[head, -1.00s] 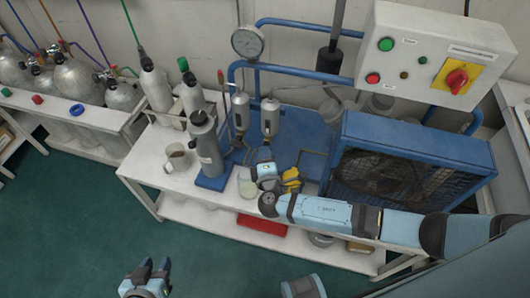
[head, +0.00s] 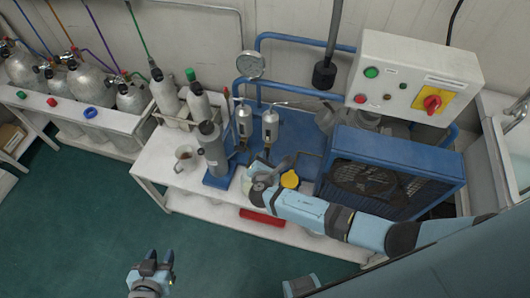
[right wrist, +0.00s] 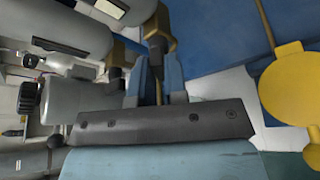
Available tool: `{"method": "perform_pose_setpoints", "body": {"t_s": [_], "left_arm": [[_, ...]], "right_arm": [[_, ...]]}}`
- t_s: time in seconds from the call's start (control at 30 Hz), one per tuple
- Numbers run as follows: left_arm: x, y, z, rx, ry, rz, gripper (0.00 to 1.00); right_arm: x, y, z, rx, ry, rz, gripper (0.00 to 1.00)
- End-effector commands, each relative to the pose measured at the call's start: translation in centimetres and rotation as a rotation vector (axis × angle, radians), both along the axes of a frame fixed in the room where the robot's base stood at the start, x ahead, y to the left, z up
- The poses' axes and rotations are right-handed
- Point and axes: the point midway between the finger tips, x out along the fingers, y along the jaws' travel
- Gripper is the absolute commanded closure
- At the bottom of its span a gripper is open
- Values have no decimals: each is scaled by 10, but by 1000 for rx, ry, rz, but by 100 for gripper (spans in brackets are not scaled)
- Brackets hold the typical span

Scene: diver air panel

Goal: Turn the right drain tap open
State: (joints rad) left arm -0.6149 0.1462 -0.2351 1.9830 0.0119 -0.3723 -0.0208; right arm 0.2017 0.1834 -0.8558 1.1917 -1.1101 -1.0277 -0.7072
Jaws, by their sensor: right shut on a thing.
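Two silver filter cylinders stand on the blue panel in the head view, a left one (head: 244,120) and a right one (head: 270,126). The right drain tap (right wrist: 158,38), a brass body with a dark handle, is at my fingertips in the right wrist view; it is not clear in the head view. My right gripper (right wrist: 160,78) is shut on its handle, below the right cylinder. How far the tap is turned I cannot tell. My left gripper (head: 158,266) is open and empty over the green floor, away from the bench.
A glass beaker (head: 247,184) stands beside my right gripper, partly hidden. A yellow round piece (head: 290,180) is just right of it. A mug (head: 184,158) and a grey cylinder (head: 211,150) stand left. A caged fan (head: 370,185) is at right.

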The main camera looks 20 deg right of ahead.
Motion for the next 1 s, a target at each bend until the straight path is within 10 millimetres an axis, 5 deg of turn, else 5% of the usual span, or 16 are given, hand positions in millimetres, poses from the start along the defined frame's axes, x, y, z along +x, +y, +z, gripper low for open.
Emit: {"method": "perform_pose_setpoints", "body": {"t_s": [0.4,1.0], "left_arm": [[2,-3,44,-11,-7,4,61],[2,-2,49,-8,-3,5,61]], "right_arm": [[2,2,4,-255,172,0,100],[2,2,1,-356,239,0,100]]}}
